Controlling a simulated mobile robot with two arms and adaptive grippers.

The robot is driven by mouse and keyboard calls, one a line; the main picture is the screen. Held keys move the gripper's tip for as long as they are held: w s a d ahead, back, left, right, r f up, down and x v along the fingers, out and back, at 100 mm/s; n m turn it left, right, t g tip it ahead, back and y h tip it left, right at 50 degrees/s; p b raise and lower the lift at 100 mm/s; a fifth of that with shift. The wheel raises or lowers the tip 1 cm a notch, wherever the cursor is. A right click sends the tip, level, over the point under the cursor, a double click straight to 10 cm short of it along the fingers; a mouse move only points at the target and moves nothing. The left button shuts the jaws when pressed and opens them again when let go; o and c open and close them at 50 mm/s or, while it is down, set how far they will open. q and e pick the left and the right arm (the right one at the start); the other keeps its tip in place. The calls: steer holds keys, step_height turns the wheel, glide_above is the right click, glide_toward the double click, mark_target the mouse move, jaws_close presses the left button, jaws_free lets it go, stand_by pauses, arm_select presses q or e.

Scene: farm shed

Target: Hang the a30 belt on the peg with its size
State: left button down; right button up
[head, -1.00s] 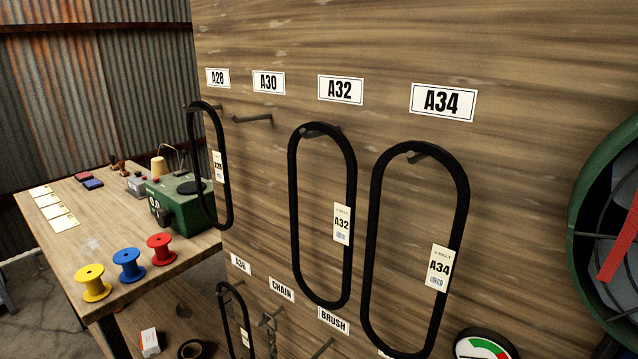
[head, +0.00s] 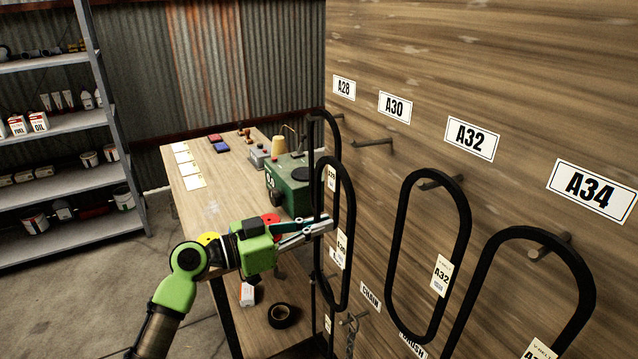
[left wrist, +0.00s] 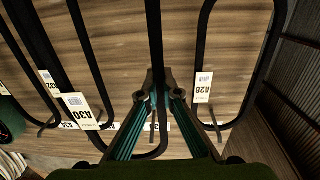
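My left gripper (head: 322,224) is shut on one long side of the black A30 belt (head: 350,205). The belt hangs upright as a narrow loop in front of the board, its A30 tag on the right strand. The bare A30 peg (head: 372,142) sticks out under the A30 label (head: 395,107), up and right of the belt's top. In the left wrist view a belt strand runs between the closed fingertips (left wrist: 160,82), and the A30 tag (left wrist: 83,111) is at left. My right gripper is not in view.
The A28 belt (head: 332,122) hangs just behind the held belt. The A32 belt (head: 402,235) and A34 belt (head: 582,285) hang to the right. A workbench (head: 212,205) with spools and a green machine (head: 288,190) stands behind my left arm.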

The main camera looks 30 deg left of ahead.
mark_target(319, 205)
arm_select(q)
steer(key=r, duration=0.1)
steer(key=w+a+r, duration=0.1)
steer(key=a+r+y, duration=0.1)
steer(key=shift+w+n+t+p, duration=0.3)
steer(key=shift+w+t, duration=0.05)
steer(key=shift+t, duration=0.05)
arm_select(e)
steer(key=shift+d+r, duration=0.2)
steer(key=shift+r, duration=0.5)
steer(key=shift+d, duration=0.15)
arm_select(q)
steer(key=shift+w+d+b, duration=0.25)
steer(key=shift+w+b, duration=0.05)
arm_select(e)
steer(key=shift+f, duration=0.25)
arm_select(q)
steer(key=shift+w+d, duration=0.1)
steer(key=shift+w, duration=0.05)
steer(key=shift+w+d, duration=0.35)
steer(key=shift+w, duration=0.3)
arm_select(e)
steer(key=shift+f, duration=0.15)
arm_select(q)
steer(key=shift+w+d, duration=0.15)
steer(key=shift+w, duration=0.15)
steer(key=shift+w+d, duration=0.1)
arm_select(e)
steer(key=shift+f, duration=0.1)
